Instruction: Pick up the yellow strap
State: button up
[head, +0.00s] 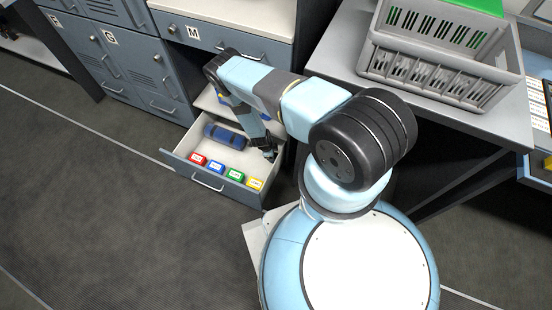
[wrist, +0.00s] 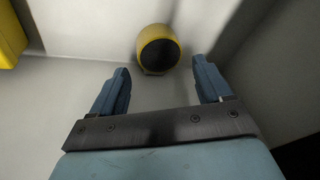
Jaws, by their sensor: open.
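The yellow strap (wrist: 156,30) shows in the wrist view as a small rolled yellow ring with a dark middle, on the pale drawer floor. My gripper (wrist: 161,66) is open, with one blue finger to the lower left of the strap and one to its lower right. The strap lies ahead of the gap between the fingertips, and nothing is held. In the head view my gripper (head: 264,150) reaches down into the right part of the open drawer (head: 190,181). I cannot make out the strap there; my arm may hide it.
Red (head: 197,159), blue (head: 216,167), green (head: 235,174) and yellow (head: 255,183) labelled boxes line the drawer's front. A dark blue object (head: 225,136) lies behind them. Drawer walls stand close around my gripper. A grey crate (head: 440,62) sits on the counter at right.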

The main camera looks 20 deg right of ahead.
jog(key=shift+x, duration=2.45)
jog(key=shift+a, duration=0.1)
jog(key=c, duration=0.9)
jog(key=shift+o, duration=0.2)
jog(key=shift+r, duration=0.15)
